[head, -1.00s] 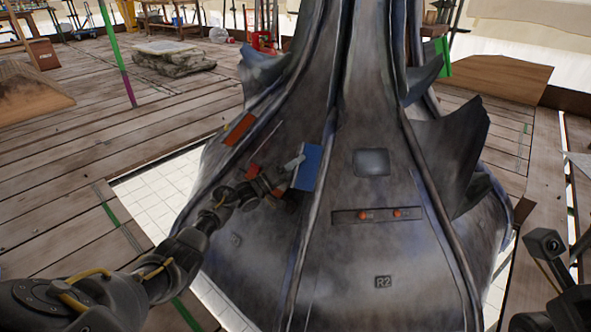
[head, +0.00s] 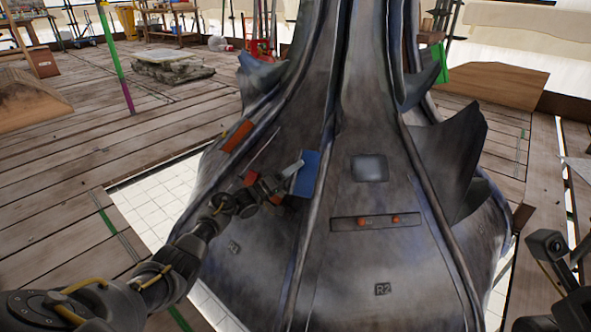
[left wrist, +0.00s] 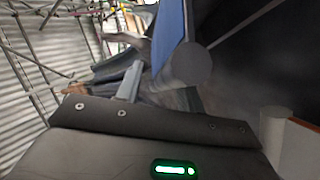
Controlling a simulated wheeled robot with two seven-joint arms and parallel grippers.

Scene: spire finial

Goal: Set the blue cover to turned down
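The blue cover (head: 308,174) is a small flat panel on the dark grey spire, left of its middle rib, and it stands out from the surface. In the left wrist view it is a blue strip (left wrist: 170,30) seen nearly edge-on. My left gripper (head: 292,168) is at the cover's left side, a pale finger close to it; I cannot tell if they touch. That finger also shows in the left wrist view (left wrist: 130,82); the finger gap is hidden. Part of my right arm shows at the lower right; its fingers cannot be made out.
Right of the rib are a grey square panel (head: 370,168), a strip with two orange knobs (head: 377,221) and an R2 plate (head: 382,289). An orange plate (head: 238,136) is at the left. Jagged fins (head: 452,160) jut out at the right. Wooden decking surrounds the spire.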

